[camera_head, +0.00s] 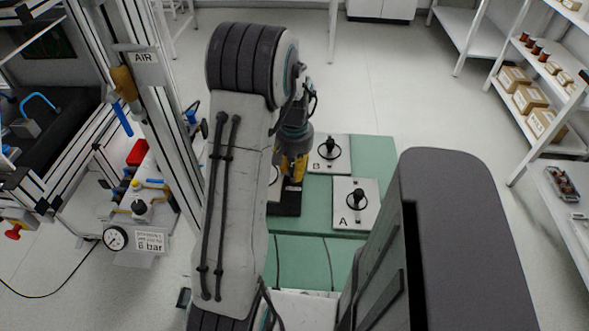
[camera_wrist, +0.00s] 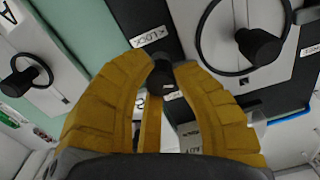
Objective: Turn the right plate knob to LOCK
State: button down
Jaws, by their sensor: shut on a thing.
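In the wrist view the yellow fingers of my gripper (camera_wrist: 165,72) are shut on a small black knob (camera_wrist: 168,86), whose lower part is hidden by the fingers. A white LOCK label (camera_wrist: 150,36) lies just beyond the fingertips. A larger black knob (camera_wrist: 259,46) with a ring around it stands to the right, and another LOCK label (camera_wrist: 310,50) is cut off at the picture edge. In the head view my gripper (camera_head: 293,172) points down over a dark plate (camera_head: 286,207); its fingertips and the held knob are mostly hidden there.
Plate A (camera_head: 370,220) and plate B (camera_head: 341,166), each with a black knob and ring, lie on the green mat (camera_head: 385,148) to the right of my gripper. A metal frame with an AIR sign (camera_head: 144,57) stands at left. Shelves (camera_head: 470,40) stand at right.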

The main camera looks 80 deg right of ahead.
jog(key=shift+a+f+n, duration=0.1)
jog(key=shift+a+n, duration=0.05)
jog(key=shift+n, duration=0.6)
jog(key=shift+a+f+n, duration=0.1)
jog(key=shift+n, duration=0.65)
jog(key=c, duration=1)
grip_release()
jog(key=shift+r, duration=0.15)
jog(key=shift+d, duration=0.1)
jog(key=shift+r, duration=0.1)
jog(key=shift+d+r, duration=0.1)
jog(key=shift+r, duration=0.5)
notch_tip(320, 180, up, 11)
jog(key=shift+f, duration=0.2)
